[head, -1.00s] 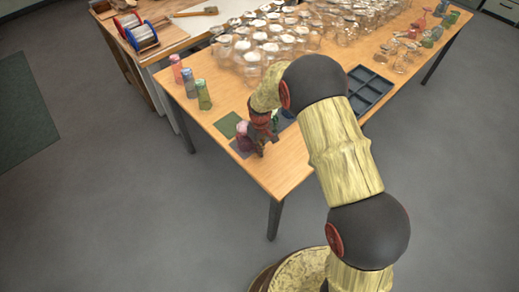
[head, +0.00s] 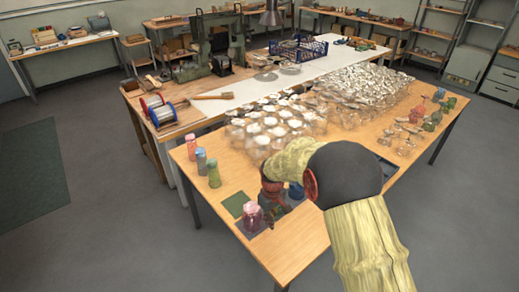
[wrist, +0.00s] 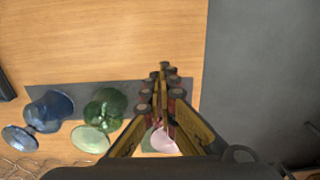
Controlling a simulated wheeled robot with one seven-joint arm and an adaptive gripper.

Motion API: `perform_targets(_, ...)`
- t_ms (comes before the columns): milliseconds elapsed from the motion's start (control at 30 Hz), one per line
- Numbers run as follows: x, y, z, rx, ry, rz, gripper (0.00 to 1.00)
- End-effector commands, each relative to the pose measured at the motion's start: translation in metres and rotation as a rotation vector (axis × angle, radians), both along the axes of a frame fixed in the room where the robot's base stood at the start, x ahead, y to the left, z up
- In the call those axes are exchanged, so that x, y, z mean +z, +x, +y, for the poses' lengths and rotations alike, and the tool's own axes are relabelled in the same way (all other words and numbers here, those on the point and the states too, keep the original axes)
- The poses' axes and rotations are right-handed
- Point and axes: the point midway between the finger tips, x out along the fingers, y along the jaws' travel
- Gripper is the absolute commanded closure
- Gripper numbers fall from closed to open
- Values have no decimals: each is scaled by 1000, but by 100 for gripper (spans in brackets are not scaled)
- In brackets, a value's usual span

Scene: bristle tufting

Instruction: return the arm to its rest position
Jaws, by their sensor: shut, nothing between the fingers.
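My arm reaches over the near left corner of the wooden table (head: 310,232). In the wrist view my gripper (wrist: 161,85) is shut and empty, above the table. A pink glass vessel (head: 252,216) stands on a dark mat at the table's near edge; part of it shows below the fingers in the wrist view (wrist: 163,141). A green glass goblet (wrist: 104,110) and a blue glass goblet (wrist: 48,110) are to the left of the fingers.
A green square mat (head: 236,204) lies beside the pink vessel. Several coloured bottles (head: 201,161) stand along the left edge. Many clear glasses (head: 270,125) crowd the far part. A dark compartment tray (head: 388,168) is partly hidden behind my arm. Wire spools (head: 162,115) stand farther back.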

Motion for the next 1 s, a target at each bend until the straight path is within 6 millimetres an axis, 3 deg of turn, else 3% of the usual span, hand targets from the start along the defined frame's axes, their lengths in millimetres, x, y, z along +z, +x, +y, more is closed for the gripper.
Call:
perform_targets(200,-2,-6,-1,-62,-4,17,100)
perform_targets(300,-12,-34,-6,-115,-18,73,100)
perform_targets(367,-8,-53,-10,-150,-27,100,100)
perform_targets(567,43,-98,-25,-259,-33,102,100)
perform_targets(1000,180,-205,-67,-472,19,-53,100)
